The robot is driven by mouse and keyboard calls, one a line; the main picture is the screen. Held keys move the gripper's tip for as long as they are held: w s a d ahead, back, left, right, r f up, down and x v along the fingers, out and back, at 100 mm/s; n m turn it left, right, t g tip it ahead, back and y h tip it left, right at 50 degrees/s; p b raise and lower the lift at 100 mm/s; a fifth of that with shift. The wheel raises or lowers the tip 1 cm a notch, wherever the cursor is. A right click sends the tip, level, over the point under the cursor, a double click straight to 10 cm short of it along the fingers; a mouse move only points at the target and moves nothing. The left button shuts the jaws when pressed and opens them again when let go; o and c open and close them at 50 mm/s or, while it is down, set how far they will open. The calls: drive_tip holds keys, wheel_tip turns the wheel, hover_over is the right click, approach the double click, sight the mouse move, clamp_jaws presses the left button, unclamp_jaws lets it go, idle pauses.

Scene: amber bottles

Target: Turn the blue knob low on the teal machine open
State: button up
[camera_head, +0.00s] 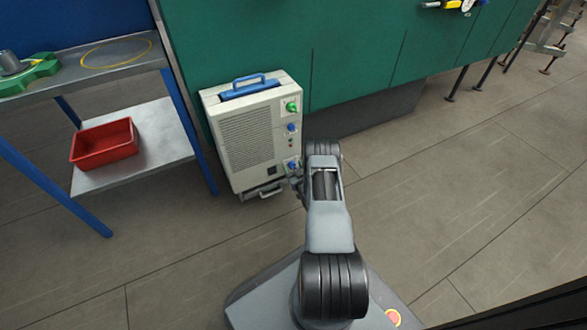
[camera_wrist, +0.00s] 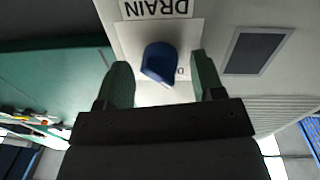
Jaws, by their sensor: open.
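The low blue knob (camera_head: 293,165) is on the front right edge of a cream box-shaped unit (camera_head: 245,140), which stands before the large teal machine (camera_head: 350,60). In the wrist view the blue knob (camera_wrist: 160,63) sits on a white plate under an upside-down DRAIN label (camera_wrist: 156,8). My gripper (camera_head: 298,182) is at the lower right of the unit, partly hidden by my arm. In the wrist view my gripper (camera_wrist: 159,68) is open, one finger on each side of the knob, with gaps on both sides. How deep the fingers reach is unclear.
A green knob (camera_head: 292,107) and another blue knob (camera_head: 291,127) are higher on the unit. A blue handle (camera_head: 249,87) is on top. A blue-legged bench (camera_head: 140,130) with a red bin (camera_head: 104,144) stands left.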

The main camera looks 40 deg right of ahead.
drive_tip(key=shift+c, duration=0.4)
drive_tip(key=c, duration=0.8)
drive_tip(key=shift+c, duration=0.2)
drive_tip(key=shift+m, duration=0.3)
drive_tip(key=m, duration=0.3)
drive_tip(key=shift+m, duration=0.3)
drive_tip(key=m, duration=0.4)
drive_tip(key=shift+g, duration=0.3)
drive_tip(key=m+y, duration=0.1)
drive_tip(key=m, duration=0.3)
drive_tip(key=shift+d+m, duration=0.1)
drive_tip(key=shift+m, duration=0.2)
drive_tip(key=shift+s+f+m, duration=0.1)
drive_tip(key=shift+m, duration=2)
